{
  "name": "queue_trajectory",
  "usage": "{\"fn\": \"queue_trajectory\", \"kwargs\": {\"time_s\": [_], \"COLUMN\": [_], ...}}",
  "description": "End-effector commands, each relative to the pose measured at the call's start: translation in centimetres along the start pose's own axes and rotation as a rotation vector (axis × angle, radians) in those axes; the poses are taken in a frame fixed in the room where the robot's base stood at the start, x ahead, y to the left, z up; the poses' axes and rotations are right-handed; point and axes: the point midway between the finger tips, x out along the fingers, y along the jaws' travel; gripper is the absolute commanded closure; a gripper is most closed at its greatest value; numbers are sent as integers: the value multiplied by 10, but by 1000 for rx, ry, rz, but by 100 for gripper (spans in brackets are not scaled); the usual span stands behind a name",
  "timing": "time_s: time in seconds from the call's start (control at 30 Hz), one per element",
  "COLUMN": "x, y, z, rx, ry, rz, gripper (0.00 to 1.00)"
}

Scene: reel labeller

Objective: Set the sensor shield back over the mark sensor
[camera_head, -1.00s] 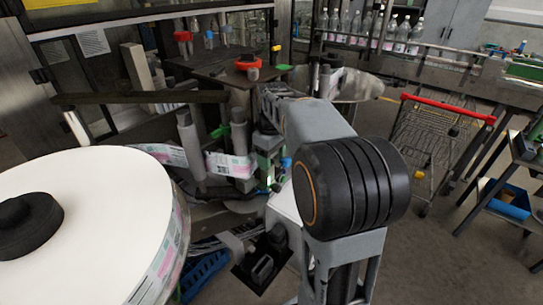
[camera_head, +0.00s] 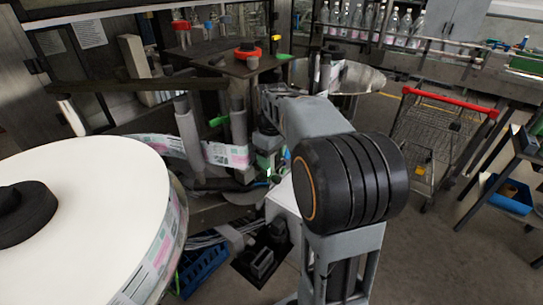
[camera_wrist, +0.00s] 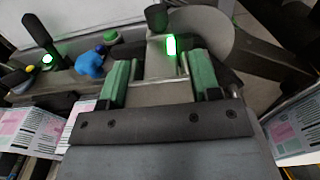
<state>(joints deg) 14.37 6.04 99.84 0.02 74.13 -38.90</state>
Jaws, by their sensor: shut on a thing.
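My gripper (camera_wrist: 158,64) has green fingers shut on a grey metal piece (camera_wrist: 158,93) that spans between them in the wrist view; it looks like the sensor shield. A bright green light (camera_wrist: 171,45) glows just beyond it by the right finger, perhaps on the mark sensor; the sensor's body is not clear. In the head view my gripper (camera_head: 265,162) is small and partly hidden behind my arm, beside the label web. The shield cannot be made out there. Whether it touches the sensor or its mount cannot be told.
A large white label reel (camera_head: 85,205) fills the left front. The printed label web (camera_head: 226,155) runs past rollers close to my gripper. In the wrist view a blue knob (camera_wrist: 90,64) and a second green light (camera_wrist: 47,59) lie left. A red-handled cart (camera_head: 432,135) stands right.

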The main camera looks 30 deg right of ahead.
Motion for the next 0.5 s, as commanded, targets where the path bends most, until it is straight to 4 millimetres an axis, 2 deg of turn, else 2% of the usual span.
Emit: {"fn": "queue_trajectory", "kwargs": {"time_s": [0.17, 0.2, 0.5], "x": [0, 0, 0], "y": [0, 0, 0], "z": [0, 0, 0], "rx": [0, 0, 0], "ry": [0, 0, 0], "rz": [0, 0, 0], "gripper": [71, 40, 13]}}
